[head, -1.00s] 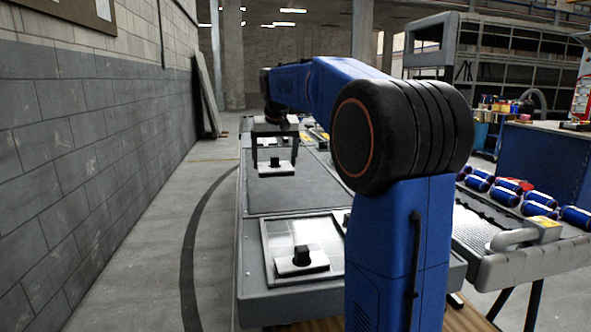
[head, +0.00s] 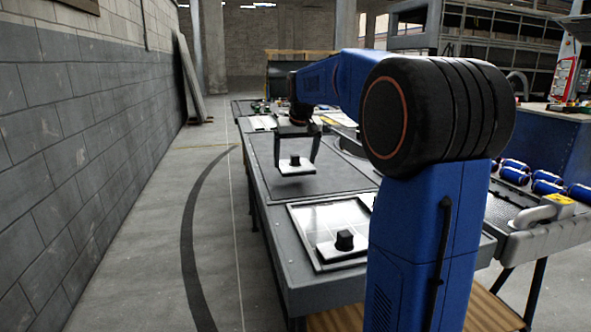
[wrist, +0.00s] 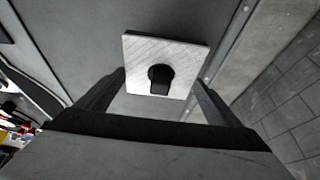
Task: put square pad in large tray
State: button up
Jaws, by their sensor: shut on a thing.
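A square pad (head: 296,169), a pale plate with a black knob on top, hangs level between the fingers of my gripper (head: 297,158). In the wrist view the pad (wrist: 140,52) has a brushed grey surface with the black knob in its middle, and the fingers of my gripper (wrist: 160,82) are at its sides. It looks held above the grey bench top, apart from it. A large framed tray (head: 300,222) with a pale, gridded floor lies nearer on the bench. A second similar pad (head: 343,248) with a black knob sits in its near right part. My arm hides the tray's right edge.
The dark bench top (head: 262,160) beyond the tray is mostly clear. Small items lie at its far end. A conveyor-like surface with blue cylinders (head: 548,187) stands to the right. A grey block wall (head: 80,150) runs along the left, with open floor between.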

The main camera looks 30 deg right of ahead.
aim_at(296, 165)
jog(key=shift+f, duration=2.05)
jog(key=shift+f, duration=0.15)
jog(key=o, duration=0.9)
jog(key=shift+o, duration=0.2)
jog(key=v, duration=1.1)
jog(key=shift+s+r, duration=0.15)
jog(key=shift+r, duration=0.25)
jog(key=shift+s+a+r, duration=0.1)
jog(key=shift+r, duration=0.1)
jog(key=shift+a, duration=0.1)
